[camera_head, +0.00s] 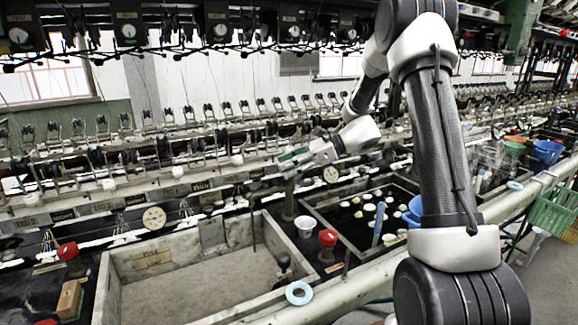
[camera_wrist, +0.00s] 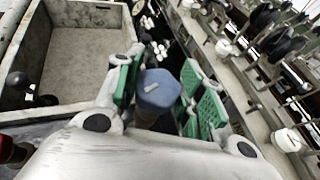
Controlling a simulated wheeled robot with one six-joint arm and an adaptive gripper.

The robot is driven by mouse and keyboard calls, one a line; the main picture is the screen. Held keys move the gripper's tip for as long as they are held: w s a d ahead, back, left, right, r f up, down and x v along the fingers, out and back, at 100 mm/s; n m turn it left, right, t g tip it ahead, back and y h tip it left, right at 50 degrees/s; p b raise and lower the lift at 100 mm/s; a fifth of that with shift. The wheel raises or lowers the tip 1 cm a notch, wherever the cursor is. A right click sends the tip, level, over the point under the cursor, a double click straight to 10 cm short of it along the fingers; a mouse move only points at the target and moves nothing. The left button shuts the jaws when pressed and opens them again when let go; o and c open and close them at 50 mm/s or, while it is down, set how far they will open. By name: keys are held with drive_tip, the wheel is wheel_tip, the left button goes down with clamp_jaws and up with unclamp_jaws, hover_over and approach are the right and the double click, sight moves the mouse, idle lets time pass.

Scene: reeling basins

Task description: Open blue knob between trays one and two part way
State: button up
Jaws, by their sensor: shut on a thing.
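The blue knob (camera_wrist: 157,88) sits between the green finger pads of my gripper (camera_wrist: 165,90) in the wrist view. My gripper is shut on it. In the head view my gripper (camera_head: 292,161) reaches in above a brownish upright post (camera_head: 289,203) between the two trays, and the knob is mostly hidden there. The left tray (camera_head: 112,300) is pale and looks empty. The right tray (camera_head: 390,181) holds dark water with several white cocoons (camera_head: 368,207). The pale tray (camera_wrist: 40,60) also shows at the left of the wrist view.
Red knobs (camera_head: 327,238) and (camera_head: 68,251) stand beside the pale tray. Reeling machinery (camera_head: 160,150) lines the back. Blue buckets and a green crate (camera_head: 553,209) are at right.

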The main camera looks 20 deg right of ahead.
drive_tip(key=shift+n+g, duration=1.6)
drive_tip(key=shift+g, duration=0.3)
drive_tip(key=o, duration=1)
drive_tip(key=v, duration=1.2)
drive_tip(key=shift+w+f, duration=0.1)
drive_tip(key=shift+w, duration=0.1)
